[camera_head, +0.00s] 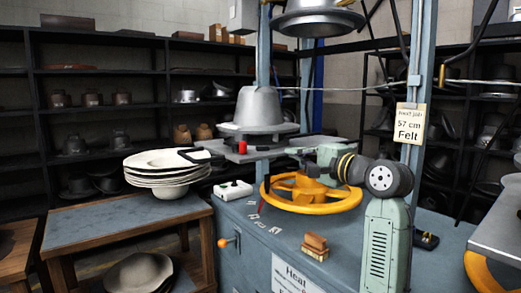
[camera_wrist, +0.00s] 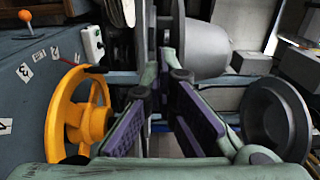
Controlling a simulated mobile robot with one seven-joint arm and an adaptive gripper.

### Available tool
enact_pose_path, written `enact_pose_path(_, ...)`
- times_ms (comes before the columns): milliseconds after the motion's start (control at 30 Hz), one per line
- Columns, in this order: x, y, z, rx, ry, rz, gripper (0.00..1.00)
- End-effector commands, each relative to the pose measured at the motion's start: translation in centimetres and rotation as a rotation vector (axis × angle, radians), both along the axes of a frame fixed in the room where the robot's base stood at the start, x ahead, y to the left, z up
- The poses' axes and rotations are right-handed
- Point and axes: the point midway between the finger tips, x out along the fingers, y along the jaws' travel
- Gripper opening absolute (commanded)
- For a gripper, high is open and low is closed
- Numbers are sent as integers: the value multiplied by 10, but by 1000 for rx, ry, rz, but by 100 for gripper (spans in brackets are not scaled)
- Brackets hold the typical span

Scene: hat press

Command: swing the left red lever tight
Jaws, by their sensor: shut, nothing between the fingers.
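In the head view a short upright red piece (camera_head: 242,147) stands at the left end of the grey plate under the metal hat block (camera_head: 260,106). It looks like the left red lever, though its full shape is too small to make out. The hat block (camera_wrist: 200,48) is just beyond and right of the fingers. No red lever is clearly visible there, and my fingertips are hard to pick out in the head view.
A yellow handwheel (camera_head: 312,193) lies below the plate; it also shows left in the wrist view (camera_wrist: 58,110). A white button box (camera_head: 233,190) and an orange-knobbed lever (camera_head: 223,243) sit on the press. Stacked pale hats (camera_head: 165,180) stand left. A blue column rises behind.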

Motion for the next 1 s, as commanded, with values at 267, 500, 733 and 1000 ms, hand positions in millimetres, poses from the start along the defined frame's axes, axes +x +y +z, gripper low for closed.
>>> enact_pose_path(267, 20, 12, 2, 6, 11, 3, 0)
enact_pose_path(500, 63, 42, 2, 4, 13, 2, 0)
enact_pose_path(733, 75, 72, 1, 3, 7, 1, 0)
enact_pose_path(1000, 67, 91, -1, 5, 8, 0, 0)
